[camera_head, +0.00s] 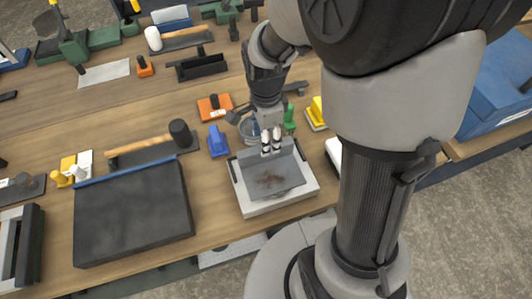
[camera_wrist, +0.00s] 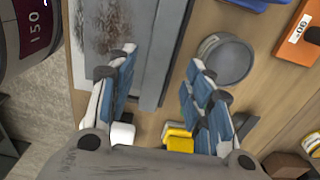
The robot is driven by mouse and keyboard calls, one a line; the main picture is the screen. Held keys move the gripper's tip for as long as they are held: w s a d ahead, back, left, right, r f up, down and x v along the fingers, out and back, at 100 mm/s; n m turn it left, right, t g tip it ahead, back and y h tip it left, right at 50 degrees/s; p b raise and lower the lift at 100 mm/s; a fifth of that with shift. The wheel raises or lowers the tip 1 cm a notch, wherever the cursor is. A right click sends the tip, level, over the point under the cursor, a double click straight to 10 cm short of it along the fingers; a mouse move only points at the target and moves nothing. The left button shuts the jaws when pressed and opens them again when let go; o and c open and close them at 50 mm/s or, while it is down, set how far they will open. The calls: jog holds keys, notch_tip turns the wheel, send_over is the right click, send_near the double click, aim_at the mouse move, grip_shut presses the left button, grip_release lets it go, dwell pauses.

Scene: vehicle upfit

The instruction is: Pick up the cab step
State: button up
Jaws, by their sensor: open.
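The cab step appears to be the grey metal piece (camera_head: 272,182) with a flat, brown-stained plate and a raised back flange. It rests on a white tray (camera_head: 283,207) near the table's front edge. My gripper (camera_head: 271,143) points down at the raised flange. In the wrist view, my gripper (camera_wrist: 162,58) is open, with its blue-padded fingers apart. The grey piece (camera_wrist: 170,45) shows there, its flange edge running between the fingertips, and the stained plate lies to the left. I cannot tell whether the fingers touch it.
A grey round container (camera_wrist: 226,60) stands close by the right finger. A blue block (camera_head: 217,141) and an orange block (camera_head: 214,108) are left of the gripper. A dark flat panel (camera_head: 132,213) lies further left. A green item (camera_head: 289,118) is close on the right.

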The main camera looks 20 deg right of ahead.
aim_at(272, 168)
notch_tip(272, 168, down, 5)
jog(key=shift+s+a+f+b, duration=0.1)
jog(key=shift+b, duration=0.9)
jog(key=shift+c, duration=0.2)
grip_shut()
